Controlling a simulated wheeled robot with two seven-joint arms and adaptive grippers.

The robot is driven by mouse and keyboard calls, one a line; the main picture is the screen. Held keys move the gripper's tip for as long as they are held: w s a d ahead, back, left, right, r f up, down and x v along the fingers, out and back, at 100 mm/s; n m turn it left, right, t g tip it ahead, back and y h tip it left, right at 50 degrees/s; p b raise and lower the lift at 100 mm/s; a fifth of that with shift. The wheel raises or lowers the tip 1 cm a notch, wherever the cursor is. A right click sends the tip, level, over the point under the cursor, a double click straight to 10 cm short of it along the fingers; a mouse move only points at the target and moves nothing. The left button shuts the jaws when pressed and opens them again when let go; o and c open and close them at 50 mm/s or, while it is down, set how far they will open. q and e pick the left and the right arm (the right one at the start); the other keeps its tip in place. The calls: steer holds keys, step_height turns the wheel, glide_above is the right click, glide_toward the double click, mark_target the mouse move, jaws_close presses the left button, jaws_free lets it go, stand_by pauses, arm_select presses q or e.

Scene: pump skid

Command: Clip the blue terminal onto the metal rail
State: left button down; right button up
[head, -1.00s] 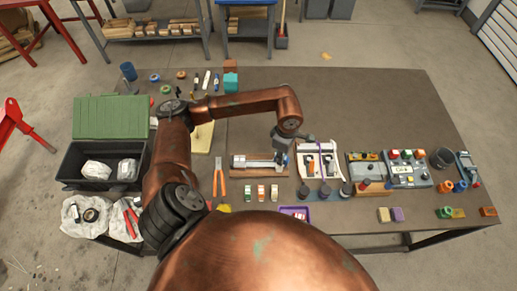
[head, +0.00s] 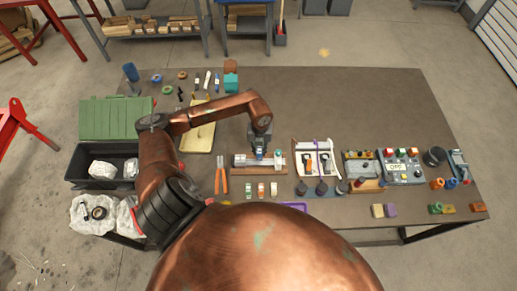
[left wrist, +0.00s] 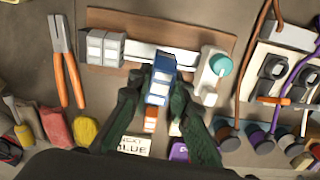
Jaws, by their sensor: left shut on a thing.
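My left gripper (head: 259,146) is shut on the blue terminal (left wrist: 158,82), a small blue block with pale faces, gripped between its two dark fingers. The left wrist view also shows this gripper (left wrist: 157,94). The metal rail (left wrist: 142,52) lies on a brown wooden board (left wrist: 104,18). Grey terminals (left wrist: 104,48) sit at the rail's left, and a white block with a teal knob (left wrist: 214,72) at its right. The blue terminal overlaps the rail's near edge in the picture, between these; whether it touches the rail I cannot tell. My right gripper is not in view.
Orange-handled pliers (left wrist: 66,65) lie left of the board. Small coloured blocks (head: 261,189) lie in front of the board. Free tabletop lies behind the rail.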

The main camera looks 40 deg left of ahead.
mark_target(259, 162)
arm_select(q)
steer(key=shift+a+f+n, duration=0.15)
steer(key=shift+a+n, duration=0.1)
steer(key=shift+n, duration=0.25)
steer(key=shift+f+b, duration=0.6)
steer(key=shift+f, duration=0.35)
step_height(259, 162, down, 3)
steer(key=shift+b, duration=1)
steer(key=shift+f, duration=0.35)
steer(key=shift+f+b, duration=0.7)
steer(key=shift+b, duration=0.05)
steer(key=shift+f, duration=0.4)
